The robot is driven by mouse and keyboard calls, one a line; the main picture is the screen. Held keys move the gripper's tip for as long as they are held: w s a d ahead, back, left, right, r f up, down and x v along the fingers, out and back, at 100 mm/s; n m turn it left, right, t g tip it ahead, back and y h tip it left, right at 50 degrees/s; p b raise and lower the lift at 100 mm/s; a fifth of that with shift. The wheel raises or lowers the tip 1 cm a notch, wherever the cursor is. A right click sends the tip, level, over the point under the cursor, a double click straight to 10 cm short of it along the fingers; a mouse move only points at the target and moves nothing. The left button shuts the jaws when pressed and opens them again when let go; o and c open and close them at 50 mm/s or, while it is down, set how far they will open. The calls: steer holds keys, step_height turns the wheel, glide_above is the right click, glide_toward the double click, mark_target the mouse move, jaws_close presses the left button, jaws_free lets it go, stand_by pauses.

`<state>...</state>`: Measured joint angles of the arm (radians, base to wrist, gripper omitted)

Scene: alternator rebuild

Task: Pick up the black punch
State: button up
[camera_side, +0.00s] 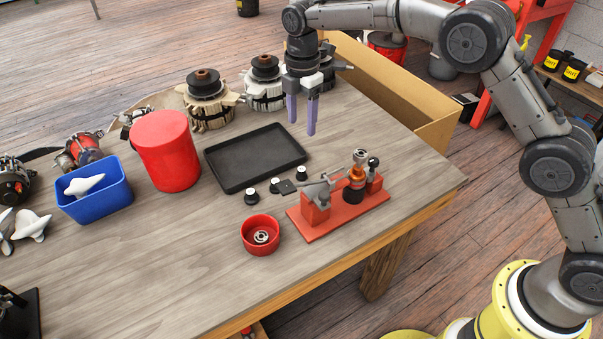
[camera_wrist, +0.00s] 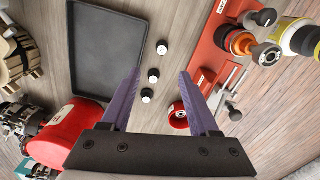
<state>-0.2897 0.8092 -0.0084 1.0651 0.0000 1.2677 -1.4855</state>
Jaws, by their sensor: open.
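Three small black pieces with white tops stand in a row on the table between the tray and the red fixture. In the side view they are the left piece (camera_side: 251,197), the middle piece (camera_side: 275,186) and the right piece (camera_side: 302,173). The wrist view shows three as well: upper (camera_wrist: 162,47), middle (camera_wrist: 153,75) and lower (camera_wrist: 147,96). I cannot tell which, if any, is the black punch. My gripper (camera_side: 302,127) is open and empty, pointing down above the table behind the row. Its purple fingers (camera_wrist: 160,74) frame the row in the wrist view.
A black tray (camera_side: 228,178) lies beside the row. A red fixture (camera_side: 345,212) with a lever and upright post stands on the other side. A red bowl (camera_side: 248,240) holding a ring, a red canister (camera_side: 166,152) and a blue bin (camera_side: 96,205) are to the left.

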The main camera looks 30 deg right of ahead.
mark_target(302, 169)
steer(key=f, duration=1.4)
steer(key=shift+s+a+f, duration=0.15)
steer(key=shift+s, duration=0.05)
jaws_close()
